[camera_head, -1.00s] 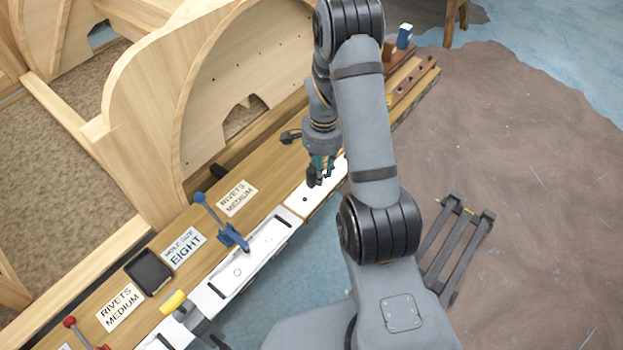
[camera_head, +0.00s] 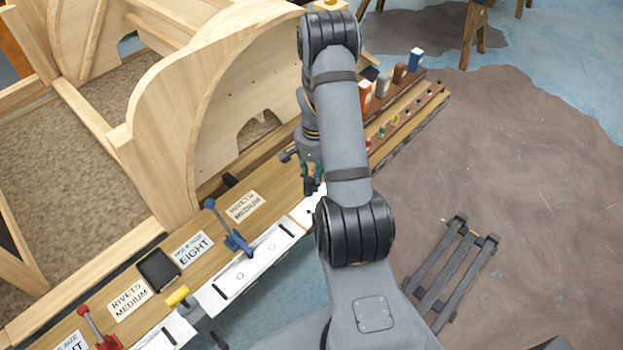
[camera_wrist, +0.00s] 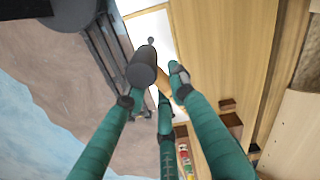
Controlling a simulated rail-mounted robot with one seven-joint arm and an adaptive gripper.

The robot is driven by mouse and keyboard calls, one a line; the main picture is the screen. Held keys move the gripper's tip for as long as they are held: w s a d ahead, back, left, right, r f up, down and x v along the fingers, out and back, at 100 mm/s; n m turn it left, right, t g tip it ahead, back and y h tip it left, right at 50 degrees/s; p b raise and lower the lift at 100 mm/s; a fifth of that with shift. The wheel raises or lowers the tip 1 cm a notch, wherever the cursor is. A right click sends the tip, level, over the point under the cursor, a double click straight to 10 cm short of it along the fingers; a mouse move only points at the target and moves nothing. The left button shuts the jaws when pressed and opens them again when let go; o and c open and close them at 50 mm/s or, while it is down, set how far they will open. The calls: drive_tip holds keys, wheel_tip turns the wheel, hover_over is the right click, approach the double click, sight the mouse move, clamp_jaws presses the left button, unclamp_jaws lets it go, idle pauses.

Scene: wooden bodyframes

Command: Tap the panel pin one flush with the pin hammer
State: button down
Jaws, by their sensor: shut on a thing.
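My gripper (camera_head: 312,184) has teal fingers and hangs over the long bench, near a white plate (camera_head: 305,212). In the wrist view, the fingers (camera_wrist: 160,90) are closed around the pin hammer (camera_wrist: 142,68). Its dark cylindrical head shows between the fingertips, with a bit of tan handle beside it; the rest is hidden by the fingers. The white plate also shows beyond the hammer in the wrist view (camera_wrist: 150,22). A small grey round spot stands just past the hammer head over the plate; I cannot tell whether it is the panel pin. My arm hides part of the plate in the head view.
A tall wooden bodyframe (camera_head: 165,110) stands along the bench's left side. A blue clamp (camera_head: 236,242), a black tray (camera_head: 157,270) and a yellow-handled tool (camera_head: 177,296) are on the bench's near part. Colored boxes (camera_head: 414,60) stand at the far end. A dark rack (camera_head: 455,262) lies at right.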

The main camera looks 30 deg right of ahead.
drive_tip(key=shift+f+b, duration=1.7)
drive_tip(key=shift+f, duration=0.7)
drive_tip(key=shift+f+b, duration=0.35)
drive_tip(key=shift+b, duration=0.05)
wheel_tip(320, 180, down, 4)
drive_tip(key=b, duration=0.3)
drive_tip(key=shift+r+b, duration=0.1)
drive_tip(key=shift+b, duration=0.25)
wheel_tip(320, 180, up, 6)
drive_tip(key=p, duration=0.4)
drive_tip(key=shift+f, duration=0.2)
drive_tip(key=shift+f, duration=0.1)
